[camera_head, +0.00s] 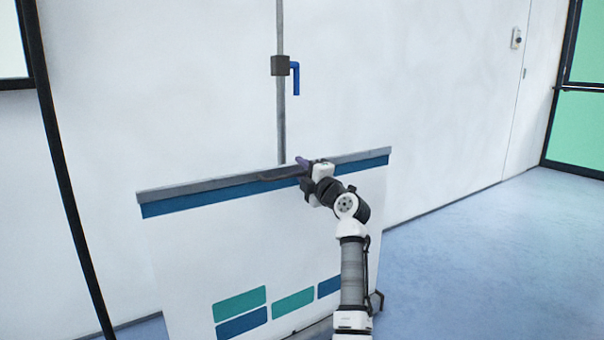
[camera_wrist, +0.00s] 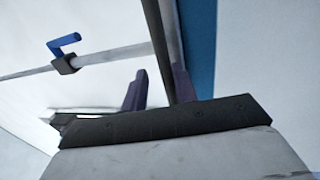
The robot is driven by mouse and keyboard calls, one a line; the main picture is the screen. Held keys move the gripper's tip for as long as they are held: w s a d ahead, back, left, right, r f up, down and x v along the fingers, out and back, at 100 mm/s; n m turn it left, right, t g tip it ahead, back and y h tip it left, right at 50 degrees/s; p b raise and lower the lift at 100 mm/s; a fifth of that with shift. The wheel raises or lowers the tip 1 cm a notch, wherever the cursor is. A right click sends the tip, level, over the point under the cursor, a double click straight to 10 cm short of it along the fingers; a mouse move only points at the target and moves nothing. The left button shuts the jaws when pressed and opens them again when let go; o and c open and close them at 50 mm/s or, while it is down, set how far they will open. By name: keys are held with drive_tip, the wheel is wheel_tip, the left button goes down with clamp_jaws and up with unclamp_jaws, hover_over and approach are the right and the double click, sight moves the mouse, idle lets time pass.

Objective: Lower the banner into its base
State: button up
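The banner (camera_head: 250,240) is a white sheet with a blue stripe along its top and teal and blue blocks low down. Its grey top rail (camera_head: 215,184) tilts up to the right and also shows in the wrist view (camera_wrist: 160,30). My gripper (camera_head: 301,168) is at this rail, right of its middle. In the wrist view my gripper (camera_wrist: 158,88) is open, with the rail between its fingers. The rail is close to the right finger, with a gap to the left finger.
A thin grey pole (camera_head: 281,120) stands behind the banner, with a dark block (camera_head: 280,65) and a blue hook (camera_head: 296,78) above the rail; nothing hangs on the hook. A white wall is behind. The blue floor (camera_head: 480,260) at right is clear.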

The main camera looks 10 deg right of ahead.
wheel_tip(320, 180, up, 19)
drive_tip(key=p, duration=0.6)
drive_tip(key=shift+r, duration=0.15)
drive_tip(key=shift+s, duration=0.1)
drive_tip(key=b+v, duration=0.7)
drive_tip(key=v, duration=0.9)
drive_tip(key=shift+b, duration=0.35)
drive_tip(key=shift+a, duration=0.1)
drive_tip(key=shift+c, duration=0.3)
idle(0.3)
